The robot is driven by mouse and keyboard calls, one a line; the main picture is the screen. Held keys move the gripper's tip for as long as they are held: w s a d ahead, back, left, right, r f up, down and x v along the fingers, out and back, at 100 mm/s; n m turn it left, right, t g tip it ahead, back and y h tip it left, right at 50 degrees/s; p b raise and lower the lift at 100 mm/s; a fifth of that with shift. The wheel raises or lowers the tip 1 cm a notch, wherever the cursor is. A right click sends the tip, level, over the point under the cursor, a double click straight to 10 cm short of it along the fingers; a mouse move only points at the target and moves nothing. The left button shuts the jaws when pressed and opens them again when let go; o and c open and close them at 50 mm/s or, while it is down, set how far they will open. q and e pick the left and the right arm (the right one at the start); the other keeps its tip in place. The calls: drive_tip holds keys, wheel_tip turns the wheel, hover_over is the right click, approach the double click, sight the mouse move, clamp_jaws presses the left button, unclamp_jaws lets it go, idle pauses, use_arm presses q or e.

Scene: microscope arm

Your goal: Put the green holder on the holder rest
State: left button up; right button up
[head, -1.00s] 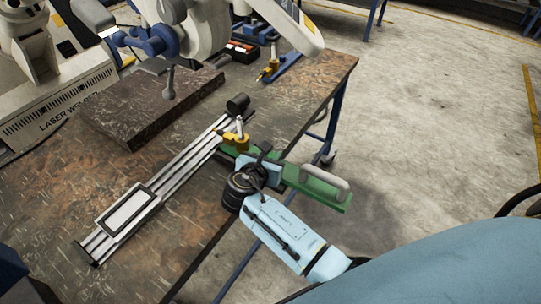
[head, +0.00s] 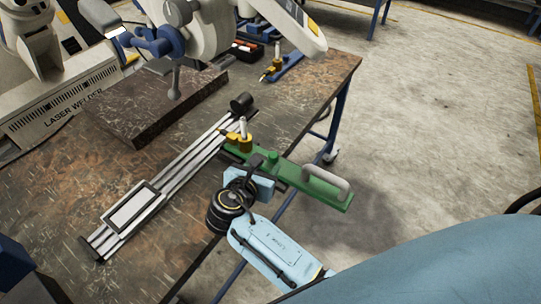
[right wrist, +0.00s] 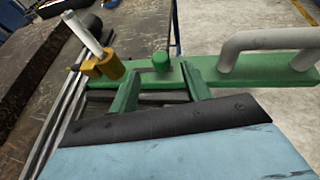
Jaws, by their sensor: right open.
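The green holder (head: 315,187) is a long flat green bar with a grey loop handle and a green knob. It lies across the table's right edge, its handle end out past the edge. A yellow clamp with a white lever (head: 241,137) stands at its inner end. My right gripper (head: 271,176) is open beside the bar; in the right wrist view its two fingers (right wrist: 160,74) are apart, pointing at the bar around the knob, and nothing shows gripped. Whether they touch the bar is unclear. I cannot tell which thing is the holder rest. My left gripper is not in view.
A silver rail (head: 180,180) with a white framed plate (head: 130,207) runs along the table. A thick dark slab (head: 150,105) lies behind it. A blue base with a yellow clamp (head: 280,70) stands at the back right. Floor is open right of the table.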

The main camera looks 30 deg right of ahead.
drive_tip(key=v, duration=0.4)
drive_tip(key=shift+s+a+r, duration=0.15)
drive_tip(key=shift+s+a, duration=0.1)
